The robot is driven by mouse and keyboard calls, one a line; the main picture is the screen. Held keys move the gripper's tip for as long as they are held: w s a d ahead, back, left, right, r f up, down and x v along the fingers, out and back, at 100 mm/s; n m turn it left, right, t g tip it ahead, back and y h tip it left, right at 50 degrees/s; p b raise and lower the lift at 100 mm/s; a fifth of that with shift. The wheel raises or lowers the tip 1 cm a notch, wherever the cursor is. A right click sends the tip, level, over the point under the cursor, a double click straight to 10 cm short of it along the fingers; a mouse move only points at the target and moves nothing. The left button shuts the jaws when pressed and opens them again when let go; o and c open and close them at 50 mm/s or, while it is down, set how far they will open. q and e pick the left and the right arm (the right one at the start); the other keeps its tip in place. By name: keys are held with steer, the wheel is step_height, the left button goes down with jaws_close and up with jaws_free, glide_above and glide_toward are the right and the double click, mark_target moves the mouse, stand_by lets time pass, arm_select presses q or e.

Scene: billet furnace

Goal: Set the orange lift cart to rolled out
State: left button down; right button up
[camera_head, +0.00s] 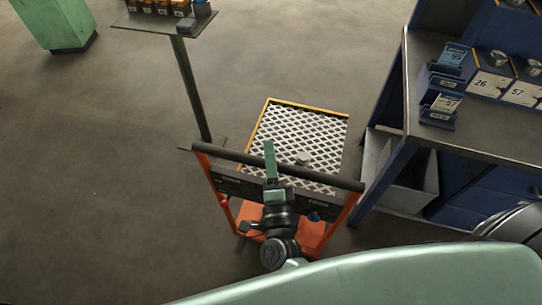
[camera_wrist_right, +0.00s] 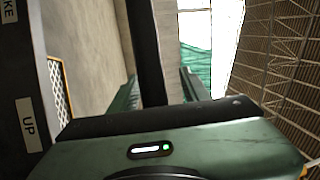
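The orange lift cart (camera_head: 322,235) stands upright on the floor in the middle of the head view. It has a black push handle (camera_head: 322,180) and a platform with a white diamond pattern (camera_head: 290,130) beyond it. My right gripper (camera_head: 270,158) is at the handle, with one green finger showing above the bar. In the right wrist view the black bar (camera_wrist_right: 148,50) passes between the two green fingers (camera_wrist_right: 160,88), and a gap shows on its right side. The fingers look open around the bar. The cart's wheels are hidden. My left gripper is out of view.
A blue workbench (camera_head: 425,60) with bins stands close on the cart's right, with a grey box (camera_head: 405,180) beneath it. A small shelf on a post (camera_head: 190,80) stands behind the cart on the left. The left floor is clear.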

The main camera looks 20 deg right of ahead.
steer(key=shift+f, duration=0.1)
steer(key=shift+s+a+f, duration=0.1)
steer(key=shift+s+f, duration=0.2)
steer(key=shift+s, duration=0.2)
steer(key=r+b+v, duration=0.1)
steer(key=b+v, duration=0.1)
steer(key=v, duration=0.4)
steer(key=shift+s+f+b, duration=0.3)
steer(key=shift+s+f, duration=0.05)
steer(key=shift+s, duration=0.1)
steer(key=shift+a, duration=0.2)
